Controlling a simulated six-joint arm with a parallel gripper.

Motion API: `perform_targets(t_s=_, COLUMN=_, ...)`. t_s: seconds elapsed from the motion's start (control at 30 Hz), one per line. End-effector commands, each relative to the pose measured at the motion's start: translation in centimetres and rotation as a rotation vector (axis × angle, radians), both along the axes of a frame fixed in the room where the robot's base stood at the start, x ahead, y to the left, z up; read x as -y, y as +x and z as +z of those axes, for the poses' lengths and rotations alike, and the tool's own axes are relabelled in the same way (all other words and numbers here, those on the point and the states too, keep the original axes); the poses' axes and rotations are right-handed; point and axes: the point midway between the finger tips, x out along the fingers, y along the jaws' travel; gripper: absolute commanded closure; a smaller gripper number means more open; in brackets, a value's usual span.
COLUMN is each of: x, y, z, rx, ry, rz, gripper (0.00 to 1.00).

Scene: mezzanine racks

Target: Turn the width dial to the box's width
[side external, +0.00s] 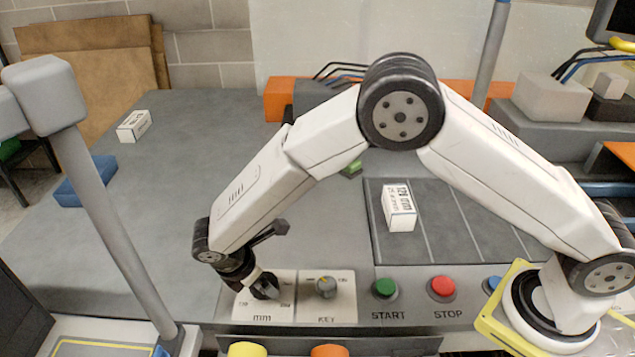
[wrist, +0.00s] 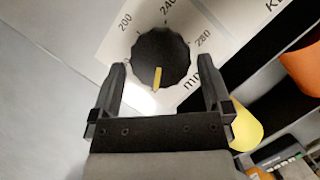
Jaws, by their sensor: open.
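The width dial (wrist: 161,52) is a round black knob with a yellow pointer, on a white plate marked in mm. In the wrist view, 200, 240 and 280 show around its upper side. The pointer aims down the picture, away from these three numbers. My gripper (wrist: 162,66) is open, with one finger on each side of the knob; I cannot tell whether they touch it. In the side view my gripper (side external: 265,286) is down at the dial plate (side external: 255,312) and mostly hides the knob. A white box (side external: 399,208) with a printed mm label stands on the grey lined mat; its number is not clearly legible.
A key switch (side external: 326,287) is just right of the dial. The green START button (side external: 385,288) and red STOP button (side external: 442,287) are further right. Another white box (side external: 134,126) and a blue block (side external: 86,181) lie at left. A grey post (side external: 110,210) rises at left.

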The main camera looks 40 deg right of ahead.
Motion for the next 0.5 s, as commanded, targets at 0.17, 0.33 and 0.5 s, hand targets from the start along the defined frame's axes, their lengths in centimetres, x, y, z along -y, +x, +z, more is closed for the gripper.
perform_targets(t_s=0.17, x=-0.9, y=0.0, z=2.2, rx=0.004, ry=0.002, rz=0.002, gripper=0.00)
perform_targets(t_s=0.33, x=-1.8, y=0.0, z=4.2, rx=0.002, ry=0.001, rz=0.002, gripper=0.00)
perform_targets(t_s=0.5, x=-2.3, y=0.0, z=5.5, rx=0.001, ry=0.001, rz=0.003, gripper=0.00)
